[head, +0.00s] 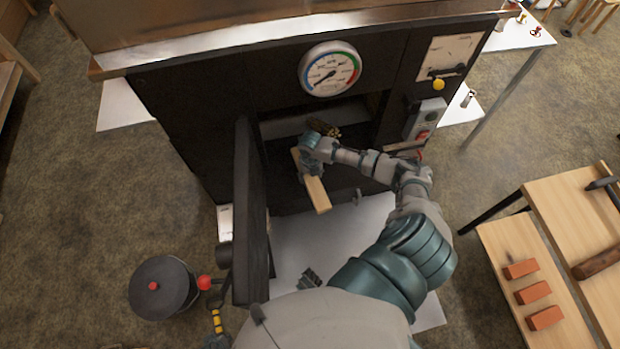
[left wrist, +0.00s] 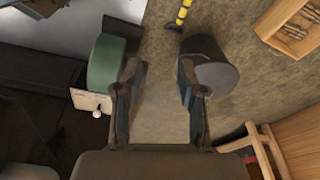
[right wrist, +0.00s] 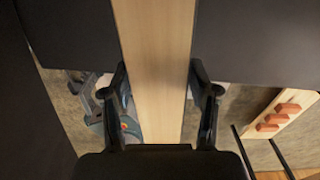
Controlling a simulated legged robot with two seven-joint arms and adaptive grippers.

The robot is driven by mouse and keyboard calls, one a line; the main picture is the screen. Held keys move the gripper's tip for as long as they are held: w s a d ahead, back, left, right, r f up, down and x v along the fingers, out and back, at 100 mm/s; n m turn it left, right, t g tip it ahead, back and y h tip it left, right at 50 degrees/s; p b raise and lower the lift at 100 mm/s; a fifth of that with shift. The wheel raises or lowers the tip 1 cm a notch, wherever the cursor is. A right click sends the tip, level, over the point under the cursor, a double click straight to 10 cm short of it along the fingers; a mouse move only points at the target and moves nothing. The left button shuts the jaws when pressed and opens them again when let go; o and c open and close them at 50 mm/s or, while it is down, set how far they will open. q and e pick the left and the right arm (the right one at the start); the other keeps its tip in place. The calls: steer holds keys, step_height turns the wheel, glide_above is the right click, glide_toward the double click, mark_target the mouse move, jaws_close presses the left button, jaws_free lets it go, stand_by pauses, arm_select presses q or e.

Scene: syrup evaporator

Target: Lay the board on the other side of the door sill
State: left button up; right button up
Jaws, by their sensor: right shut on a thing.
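A light wooden board (head: 318,194) is held in the opening of the black evaporator front, its near end pointing toward me. My right gripper (head: 311,163) is shut on it; in the right wrist view the board (right wrist: 155,40) runs between both fingers. The black door (head: 250,215) stands open to the left of the opening. The sill is dark and partly hidden by my arm and the board; I cannot tell whether the board touches it. My left gripper (left wrist: 160,95) is open and empty in the left wrist view, over the floor.
A dark lidded bucket (head: 162,287) stands on the floor left of the door. A pale sheet (head: 345,235) lies below the opening. A wooden table (head: 575,220) and bench with several orange bricks (head: 533,292) stand at the right. A dial gauge (head: 331,69) sits above the opening.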

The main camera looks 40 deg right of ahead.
steer(key=shift+w+d+f+b, duration=0.45)
steer(key=shift+w+f+b, duration=0.15)
steer(key=shift+b, duration=0.1)
arm_select(q)
step_height(320, 180, up, 10)
steer(key=w+t+b, duration=0.2)
steer(key=w+b, duration=0.1)
arm_select(e)
steer(key=shift+w+d+f, duration=0.3)
steer(key=shift+w+f, duration=0.05)
steer(key=shift+w, duration=0.2)
steer(key=shift+w+d+f, duration=0.25)
steer(key=shift+w+f, duration=0.05)
steer(key=shift+w, duration=0.2)
steer(key=shift+w+d+f+b, duration=0.45)
steer(key=shift+w+f+b, duration=0.1)
steer(key=shift+w+b, duration=0.3)
steer(key=shift+w+d, duration=0.1)
steer(key=shift+w, duration=0.05)
arm_select(q)
steer(key=w+d+r+t+h, duration=0.1)
steer(key=w+d+r+t, duration=0.1)
steer(key=w, duration=0.5)
steer(key=d+t, duration=0.1)
steer(key=t, duration=0.1)
steer(key=shift+d+r+t+h, duration=0.25)
steer(key=shift+d+t+h, duration=0.05)
steer(key=shift+t+h, duration=0.1)
steer(key=shift+w, duration=0.1)
